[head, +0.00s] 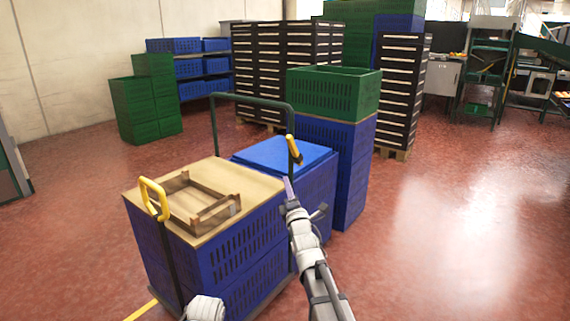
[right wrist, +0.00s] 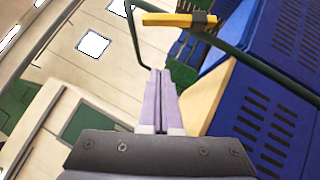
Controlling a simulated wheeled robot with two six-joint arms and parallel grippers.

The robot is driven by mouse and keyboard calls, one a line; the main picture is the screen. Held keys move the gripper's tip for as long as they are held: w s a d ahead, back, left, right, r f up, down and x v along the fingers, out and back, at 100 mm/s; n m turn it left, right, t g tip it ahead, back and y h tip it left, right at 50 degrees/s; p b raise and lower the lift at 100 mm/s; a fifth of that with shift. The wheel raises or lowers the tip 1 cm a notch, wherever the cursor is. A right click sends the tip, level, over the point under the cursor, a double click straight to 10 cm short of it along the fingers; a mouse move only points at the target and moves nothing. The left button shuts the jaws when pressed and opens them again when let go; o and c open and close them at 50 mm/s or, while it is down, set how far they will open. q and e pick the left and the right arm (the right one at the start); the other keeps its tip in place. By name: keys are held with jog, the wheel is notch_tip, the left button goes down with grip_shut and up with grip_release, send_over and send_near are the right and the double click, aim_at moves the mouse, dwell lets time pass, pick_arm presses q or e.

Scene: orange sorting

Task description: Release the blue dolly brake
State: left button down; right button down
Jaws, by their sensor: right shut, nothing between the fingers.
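Two dolly-like stacks of blue crates stand ahead in the head view. The near stack (head: 215,262) has a tan board on top and a yellow loop handle (head: 153,196) on a dark upright at its left. The stack behind has a blue lid (head: 280,153) and a dark green push bar (head: 252,102). A yellow-and-black lever (head: 294,151) sits on that bar; it also shows in the right wrist view (right wrist: 172,20). My right gripper (head: 288,187) is shut and empty, just below the lever and apart from it. My left gripper is not in view.
A wooden frame (head: 200,202) lies on the near stack's board. A tall stack with a green crate (head: 333,95) on top stands close behind the lidded stack. Dark drawer-like stacks (head: 402,90) stand at the back. The red floor at right is clear.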

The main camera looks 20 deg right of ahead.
aim_at(295, 151)
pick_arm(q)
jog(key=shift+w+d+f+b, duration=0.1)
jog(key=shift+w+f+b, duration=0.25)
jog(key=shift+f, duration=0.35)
pick_arm(e)
jog(key=shift+w+d+n+t, duration=0.4)
jog(key=shift+w+d, duration=0.05)
jog(key=shift+w+r, duration=0.1)
